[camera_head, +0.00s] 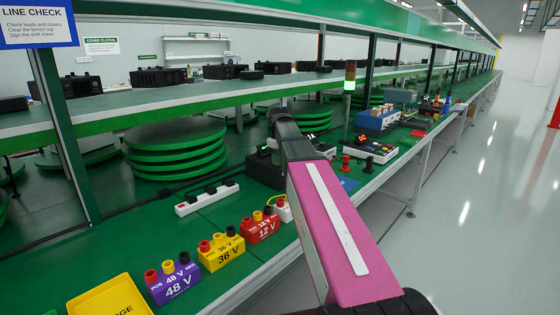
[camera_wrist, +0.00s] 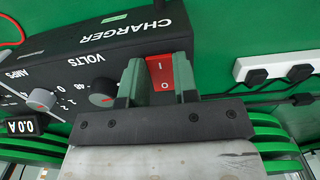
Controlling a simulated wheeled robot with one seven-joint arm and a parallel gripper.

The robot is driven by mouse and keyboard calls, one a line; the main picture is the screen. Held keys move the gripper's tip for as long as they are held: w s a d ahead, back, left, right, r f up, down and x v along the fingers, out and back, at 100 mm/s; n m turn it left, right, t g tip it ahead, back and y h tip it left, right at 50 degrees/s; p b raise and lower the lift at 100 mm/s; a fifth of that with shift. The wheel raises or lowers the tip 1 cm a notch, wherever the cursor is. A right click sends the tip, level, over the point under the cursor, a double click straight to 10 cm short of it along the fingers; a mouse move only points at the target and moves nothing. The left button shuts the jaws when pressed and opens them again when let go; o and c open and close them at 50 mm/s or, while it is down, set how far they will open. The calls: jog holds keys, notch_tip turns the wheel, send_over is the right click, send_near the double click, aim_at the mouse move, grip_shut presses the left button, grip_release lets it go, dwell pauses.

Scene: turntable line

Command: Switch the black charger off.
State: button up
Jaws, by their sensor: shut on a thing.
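The black charger (camera_wrist: 120,38) fills the upper left of the wrist view, its lettering upside down. A red rocker switch (camera_wrist: 161,76) marked I and O sits on its face; I cannot tell which side is pressed in. My gripper (camera_wrist: 160,84) has its two grey-green fingers on either side of the switch, shut on it. In the head view the charger (camera_head: 262,170) is partly hidden behind my arm, and the fingertips are hidden.
A white power strip (camera_head: 207,197) lies left of the charger on the green bench. Purple, yellow and red terminal blocks (camera_head: 222,252) stand nearer. A yellow tray (camera_head: 105,300) is at the bottom left. The aisle on the right is clear.

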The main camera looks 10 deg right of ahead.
jog(key=shift+w+a+g+h, duration=0.15)
jog(key=shift+w+g+h, duration=0.2)
jog(key=shift+g, duration=0.25)
jog(key=shift+s+r+g+h, duration=0.1)
jog(key=shift+s+g+h, duration=0.05)
jog(key=shift+g+h, duration=0.35)
jog(key=o, duration=0.9)
jog(key=shift+r, duration=0.1)
